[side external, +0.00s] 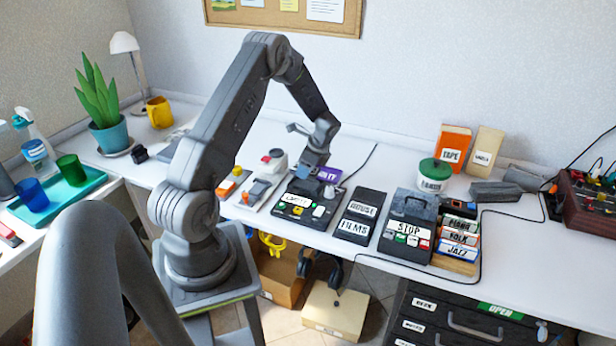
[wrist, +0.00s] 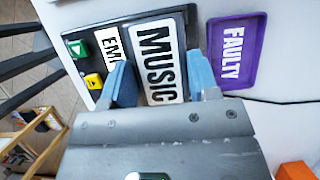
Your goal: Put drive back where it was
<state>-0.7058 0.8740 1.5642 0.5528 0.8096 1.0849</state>
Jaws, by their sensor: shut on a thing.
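My gripper (side external: 310,170) reaches down over the black dock (side external: 318,218) with the EMPTY label and coloured buttons. In the wrist view my gripper's blue fingers (wrist: 162,82) are shut on a dark drive (wrist: 160,55) with a white MUSIC label. The drive lies over the right part of the black dock (wrist: 78,28), beside its green and yellow buttons, and hides part of the EMPTY label. I cannot tell whether the drive touches the dock. The purple FAULTY tray (wrist: 235,50) is just right of the drive and looks empty; it also shows behind the gripper in the side view (side external: 329,174).
Right of the dock are a black unit labelled HOUSE and FILMS (side external: 360,215), a box labelled STOP (side external: 408,230), and a rack of labelled drives (side external: 458,240). A white tub with a green lid (side external: 434,177) stands behind. Small devices (side external: 258,190) lie left of the dock.

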